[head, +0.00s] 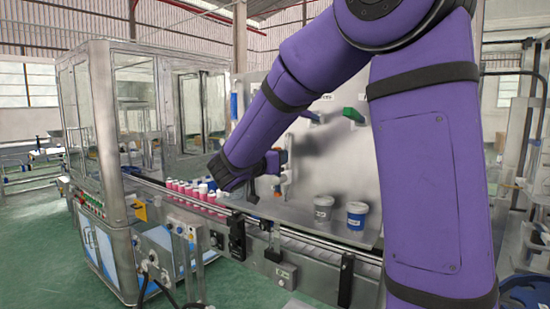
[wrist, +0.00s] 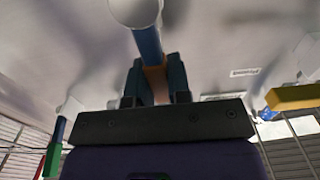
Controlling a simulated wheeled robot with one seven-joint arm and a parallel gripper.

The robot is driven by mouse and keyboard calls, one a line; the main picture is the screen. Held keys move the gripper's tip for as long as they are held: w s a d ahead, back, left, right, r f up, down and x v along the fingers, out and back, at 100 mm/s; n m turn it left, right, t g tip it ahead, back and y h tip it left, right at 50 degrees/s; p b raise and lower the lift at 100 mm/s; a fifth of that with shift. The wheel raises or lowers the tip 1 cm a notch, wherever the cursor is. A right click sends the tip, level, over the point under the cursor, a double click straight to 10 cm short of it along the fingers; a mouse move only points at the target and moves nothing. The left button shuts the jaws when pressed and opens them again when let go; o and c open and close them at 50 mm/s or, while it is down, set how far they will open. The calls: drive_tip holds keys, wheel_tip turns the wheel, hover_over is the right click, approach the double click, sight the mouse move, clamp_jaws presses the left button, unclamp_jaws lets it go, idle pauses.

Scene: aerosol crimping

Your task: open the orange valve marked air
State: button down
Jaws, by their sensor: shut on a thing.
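The orange valve (wrist: 156,84) shows in the wrist view as an orange piece between the two dark fingers of my gripper (wrist: 155,78). The fingers are shut on it from both sides. A blue cylindrical piece (wrist: 148,46) with a pale round end extends beyond the fingers. In the head view my gripper (head: 273,163) is at the steel panel, and a little orange (head: 284,188) shows beside it. My wrist and fingers hide most of the valve there. I cannot read an air marking on it.
Green-handled valves (head: 353,115) stick out of the panel (head: 337,160) to the right. A yellow handle (wrist: 292,97) is right of my gripper in the wrist view. Below, pink bottles (head: 195,191) stand on the conveyor, and two tubs (head: 357,215) sit on a ledge.

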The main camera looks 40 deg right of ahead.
drive_tip(key=shift+s+f, duration=0.1)
drive_tip(key=shift+f, duration=0.05)
idle(0.3)
drive_tip(key=c, duration=1.1)
unclamp_jaws()
drive_tip(key=shift+o, duration=0.2)
drive_tip(key=v, duration=1)
drive_tip(key=shift+a, duration=0.35)
drive_tip(key=shift+s, duration=0.15)
